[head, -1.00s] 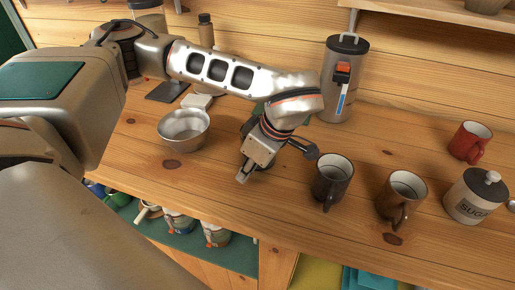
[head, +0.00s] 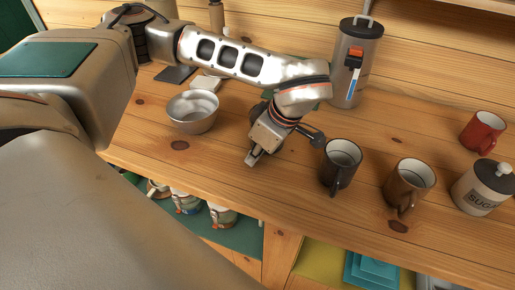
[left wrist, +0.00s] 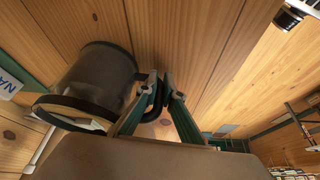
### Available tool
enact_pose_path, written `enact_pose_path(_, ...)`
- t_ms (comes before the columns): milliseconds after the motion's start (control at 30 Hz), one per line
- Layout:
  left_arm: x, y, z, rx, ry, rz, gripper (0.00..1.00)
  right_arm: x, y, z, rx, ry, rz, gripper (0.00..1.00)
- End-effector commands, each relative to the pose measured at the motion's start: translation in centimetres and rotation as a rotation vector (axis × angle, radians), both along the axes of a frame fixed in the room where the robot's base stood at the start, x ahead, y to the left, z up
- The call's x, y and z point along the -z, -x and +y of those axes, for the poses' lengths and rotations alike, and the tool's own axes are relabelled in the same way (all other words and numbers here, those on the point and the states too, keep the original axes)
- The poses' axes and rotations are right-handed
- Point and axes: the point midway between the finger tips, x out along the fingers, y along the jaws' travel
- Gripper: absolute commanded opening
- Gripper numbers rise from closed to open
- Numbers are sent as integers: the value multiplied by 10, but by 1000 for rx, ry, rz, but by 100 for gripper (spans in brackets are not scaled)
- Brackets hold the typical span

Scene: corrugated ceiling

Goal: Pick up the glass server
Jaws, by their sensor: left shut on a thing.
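The glass server (left wrist: 98,78) is a dark, see-through cylinder, tilted in the left wrist view, with a pale rim edge at its lower left. Its black loop handle lies between the two green-sided fingers of my left gripper (left wrist: 164,90). These fingers are shut on that handle. In the head view my left gripper (head: 268,138) is over the counter, between the metal bowl and the dark mug. The wrist hides most or all of the server there. My right gripper is not in view.
The metal bowl (head: 193,113) stands left of the gripper. A dark mug (head: 340,167), a brown mug (head: 408,184), a red mug (head: 483,132) and a sugar jar (head: 483,190) stand to the right. A tall steel canister (head: 351,85) is behind. The counter front is mostly clear.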

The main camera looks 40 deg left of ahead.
Motion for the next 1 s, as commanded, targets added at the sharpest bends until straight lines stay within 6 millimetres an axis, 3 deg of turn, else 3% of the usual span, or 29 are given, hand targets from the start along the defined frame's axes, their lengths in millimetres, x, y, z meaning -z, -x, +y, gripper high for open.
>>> enact_pose_path(467,-27,-1,0,0,1,-5,0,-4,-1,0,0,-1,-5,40)
enact_pose_path(1000,-88,-1,0,-1,0,-6,0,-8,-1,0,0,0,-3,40)
